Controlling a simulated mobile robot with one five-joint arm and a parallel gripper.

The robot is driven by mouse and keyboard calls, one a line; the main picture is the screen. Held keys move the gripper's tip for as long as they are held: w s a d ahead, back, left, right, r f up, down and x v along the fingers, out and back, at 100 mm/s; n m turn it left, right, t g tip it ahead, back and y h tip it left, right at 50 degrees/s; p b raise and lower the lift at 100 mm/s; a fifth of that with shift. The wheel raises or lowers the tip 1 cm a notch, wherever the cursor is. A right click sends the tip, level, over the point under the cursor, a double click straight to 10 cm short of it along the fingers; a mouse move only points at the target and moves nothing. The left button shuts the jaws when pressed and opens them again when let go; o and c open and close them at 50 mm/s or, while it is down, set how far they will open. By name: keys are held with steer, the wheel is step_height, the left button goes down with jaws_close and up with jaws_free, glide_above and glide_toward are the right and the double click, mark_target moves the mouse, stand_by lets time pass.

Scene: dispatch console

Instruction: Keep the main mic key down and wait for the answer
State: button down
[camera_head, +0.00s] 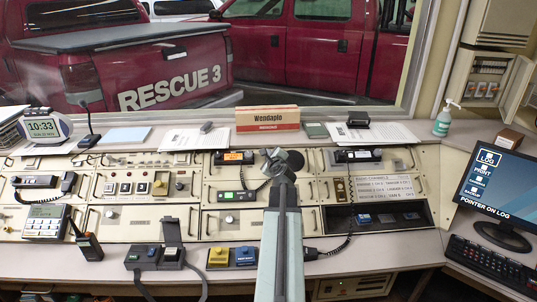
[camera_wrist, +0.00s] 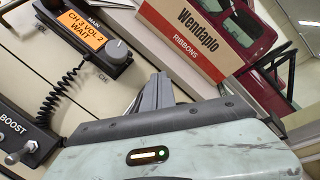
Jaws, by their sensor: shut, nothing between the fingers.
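The main radio (camera_head: 235,157) has an orange display. In the wrist view the radio (camera_wrist: 82,35), marked MAIN, reads "CH 3 VOL 2 WAIT". A coiled black cord (camera_wrist: 62,88) runs from it down to the lower left. My gripper (camera_head: 277,153) is to the right of this radio, over the back of the console. In the wrist view my gripper (camera_wrist: 158,88) is shut and empty, its fingers pointing toward the console top. A dark rounded shape (camera_head: 294,160) shows beside it; I cannot tell what it is.
A box marked Wendaplo (camera_head: 268,119) stands behind my gripper, below the window. A unit marked BOOST (camera_wrist: 12,122) is at lower left in the wrist view. Yellow (camera_head: 218,257) and blue (camera_head: 246,256) pads, a handheld radio (camera_head: 88,245) and a monitor (camera_head: 498,190) stand around the desk.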

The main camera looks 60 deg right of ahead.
steer(key=shift+r, duration=0.1)
steer(key=r+p, duration=0.1)
steer(key=s+a+r+p, duration=0.1)
steer(key=a+r+p, duration=0.1)
steer(key=r+p, duration=0.1)
steer(key=shift+s+a, duration=0.1)
steer(key=shift+s, duration=0.2)
stand_by(0.5)
